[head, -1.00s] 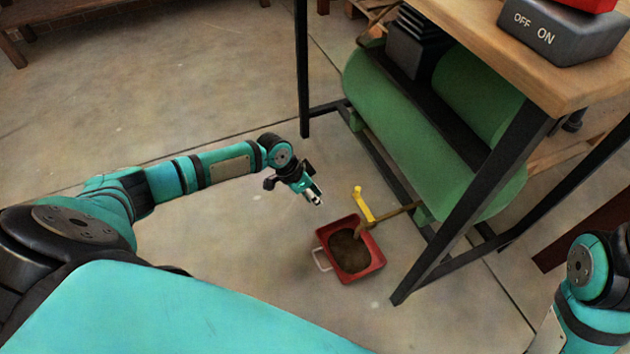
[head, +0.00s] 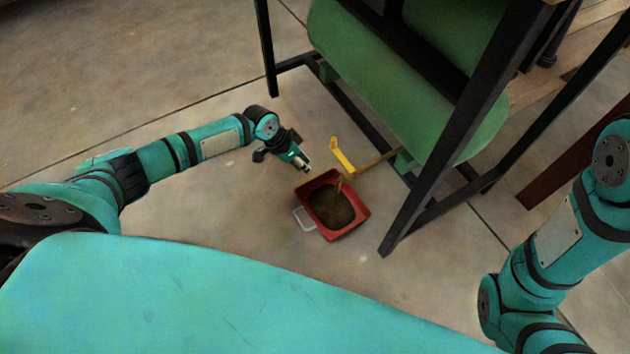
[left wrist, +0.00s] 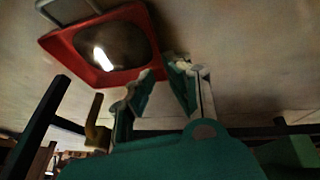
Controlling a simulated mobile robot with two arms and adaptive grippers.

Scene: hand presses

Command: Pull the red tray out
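The red tray (head: 352,226) lies on the floor with brown liquid-looking contents in it. Its pale handle (head: 304,219) sticks out on the left side. In the left wrist view the tray (left wrist: 88,72) is at the upper left, with its handle (left wrist: 68,12) at the top edge. My left gripper (head: 306,167) is just beyond the tray's far rim in the head view, apart from the handle. Its fingers (left wrist: 163,70) are spread and empty. My right gripper is not in view; only part of the right arm shows.
A yellow lever (head: 342,156) and a brown spout (head: 372,160) reach over the tray's far side. The green press drum (head: 385,85) and a black table leg (head: 440,150) stand to the right. Floor left of the tray is clear.

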